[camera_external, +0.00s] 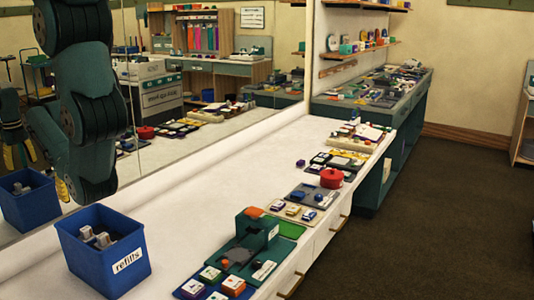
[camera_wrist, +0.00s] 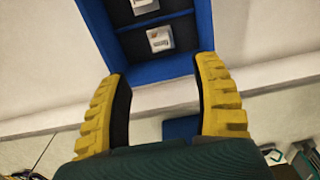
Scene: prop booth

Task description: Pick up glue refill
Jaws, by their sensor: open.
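A blue bin labelled "refills" (camera_external: 78,255) stands at the near left of the white counter. Grey-white refills (camera_external: 103,241) lie inside it. In the wrist view the bin (camera_wrist: 165,70) shows two compartments, with one pale refill (camera_wrist: 160,40) in the nearer and another (camera_wrist: 144,6) cut off at the top edge. Their labels are too small to read, so I cannot tell which is glue. My gripper (camera_wrist: 161,72) is open and empty, its yellow fingers apart, with the bin beyond their tips.
A wall mirror (camera_external: 225,60) runs along the counter's left side and reflects the bin and arm. A green device (camera_external: 258,232), coloured blocks (camera_external: 210,275) and a red round container (camera_external: 331,178) line the right side. The counter's middle (camera_external: 190,190) is clear.

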